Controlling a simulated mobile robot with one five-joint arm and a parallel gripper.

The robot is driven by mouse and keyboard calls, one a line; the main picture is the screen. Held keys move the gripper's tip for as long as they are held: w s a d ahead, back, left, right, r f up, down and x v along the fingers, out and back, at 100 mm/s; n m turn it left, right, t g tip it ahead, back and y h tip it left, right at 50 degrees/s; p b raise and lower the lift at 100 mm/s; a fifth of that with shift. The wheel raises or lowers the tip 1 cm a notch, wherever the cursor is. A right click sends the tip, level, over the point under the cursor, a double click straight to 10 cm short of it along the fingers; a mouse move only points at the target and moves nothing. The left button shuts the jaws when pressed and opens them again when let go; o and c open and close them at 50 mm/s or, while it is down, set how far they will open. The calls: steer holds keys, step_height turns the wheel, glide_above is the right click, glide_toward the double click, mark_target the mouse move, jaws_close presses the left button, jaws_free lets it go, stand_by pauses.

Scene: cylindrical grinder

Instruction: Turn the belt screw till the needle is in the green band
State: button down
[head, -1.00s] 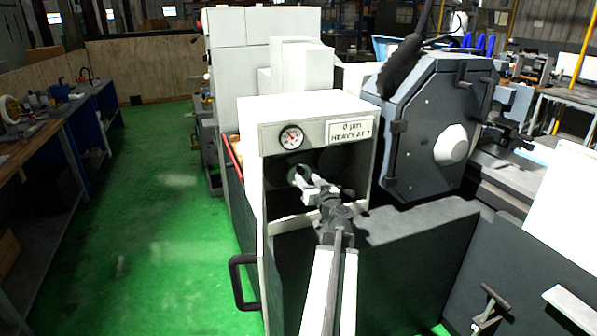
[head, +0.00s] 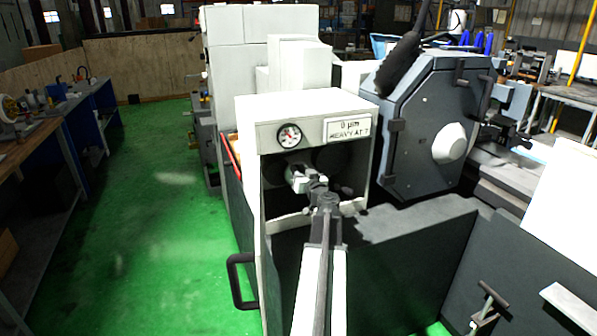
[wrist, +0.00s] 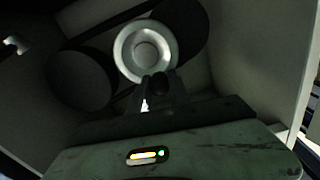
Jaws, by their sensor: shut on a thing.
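The round gauge (head: 289,135) sits on the front of the white housing (head: 245,145), with a pale face and red marks. Its needle is too small to read against any green band. My gripper (wrist: 157,84) reaches into the open recess under the gauge and is shut on a small dark part at its tips, which I take for the belt screw (wrist: 160,83). The jaws hide most of it. Just behind it in the wrist view is a silver ringed pulley hub (wrist: 145,50). In the head view my gripper (head: 293,172) is small and dim in the recess.
The recess side wall (wrist: 265,60) stands close on the right. A label plate (head: 348,129) is right of the gauge. A dark octagonal guard (head: 430,125) stands further right. Green floor is open at left.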

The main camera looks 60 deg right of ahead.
steer(key=shift+w+d+r, duration=0.1)
steer(key=shift+d+r, duration=0.05)
steer(key=shift+d+m, duration=0.1)
steer(key=shift+m, duration=0.3)
steer(key=m, duration=0.2)
steer(key=shift+s+d+m, duration=0.3)
steer(key=shift+d, duration=0.05)
steer(key=shift+s+d+f+m+b, duration=0.1)
steer(key=shift+s+d+m, duration=0.1)
steer(key=shift+m, duration=0.55)
steer(key=shift+s+d+f+m+b, duration=0.1)
steer(key=shift+d+m, duration=0.05)
steer(key=shift+m, duration=0.55)
steer(key=shift+s+d+f+m+b, duration=0.1)
steer(key=shift+s+d+m, duration=0.1)
steer(key=shift+m, duration=0.55)
steer(key=c, duration=1.2)
jaws_free()
steer(key=shift+w, duration=0.1)
steer(key=shift+c, duration=0.2)
